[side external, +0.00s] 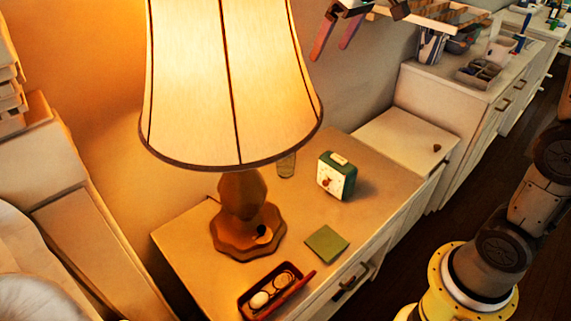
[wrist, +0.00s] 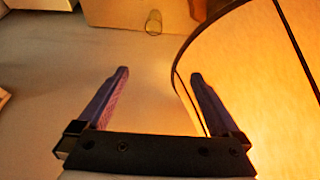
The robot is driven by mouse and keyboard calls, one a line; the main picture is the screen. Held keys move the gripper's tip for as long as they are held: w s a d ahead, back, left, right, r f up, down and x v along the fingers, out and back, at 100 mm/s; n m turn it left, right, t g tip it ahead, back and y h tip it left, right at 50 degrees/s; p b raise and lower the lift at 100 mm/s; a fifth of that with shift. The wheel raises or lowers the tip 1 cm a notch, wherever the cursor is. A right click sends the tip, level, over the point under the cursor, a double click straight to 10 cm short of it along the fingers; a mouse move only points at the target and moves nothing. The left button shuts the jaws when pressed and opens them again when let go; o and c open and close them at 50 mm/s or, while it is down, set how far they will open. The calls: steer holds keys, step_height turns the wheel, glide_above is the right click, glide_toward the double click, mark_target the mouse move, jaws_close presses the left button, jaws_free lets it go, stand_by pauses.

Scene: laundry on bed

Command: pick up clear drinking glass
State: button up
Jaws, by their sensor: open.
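The clear drinking glass (side external: 287,164) stands on the wooden nightstand (side external: 376,188), behind the lamp base and partly hidden by the lampshade's lower rim. It also shows in the wrist view (wrist: 153,22), small and near the top edge. My gripper (side external: 330,52) is open and empty, well above the nightstand and right of the lampshade. In the wrist view its two purplish fingers (wrist: 160,73) are spread apart, and the glass lies beyond their tips.
The large lit lampshade (side external: 230,80) is close to my gripper; in the wrist view it (wrist: 255,70) fills the right side, behind the right finger. A green clock (side external: 337,176), a green pad (side external: 326,243) and a red tray (side external: 243,304) are on the nightstand.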

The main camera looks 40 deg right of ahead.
glide_above(286, 161)
steer(key=s+d, duration=0.2)
steer(key=d, duration=0.1)
step_height(286, 161, down, 6)
steer(key=shift+w+a+f, duration=0.15)
steer(key=shift+w+f, duration=0.65)
steer(key=shift+f, duration=5.3)
steer(key=shift+w+a+f, duration=0.1)
steer(key=shift+w+f, duration=0.65)
steer(key=shift+f, duration=5.3)
steer(key=shift+w+a+f, duration=0.15)
steer(key=shift+w+f, duration=0.65)
steer(key=shift+f, duration=5.3)
steer(key=c, duration=1.3)
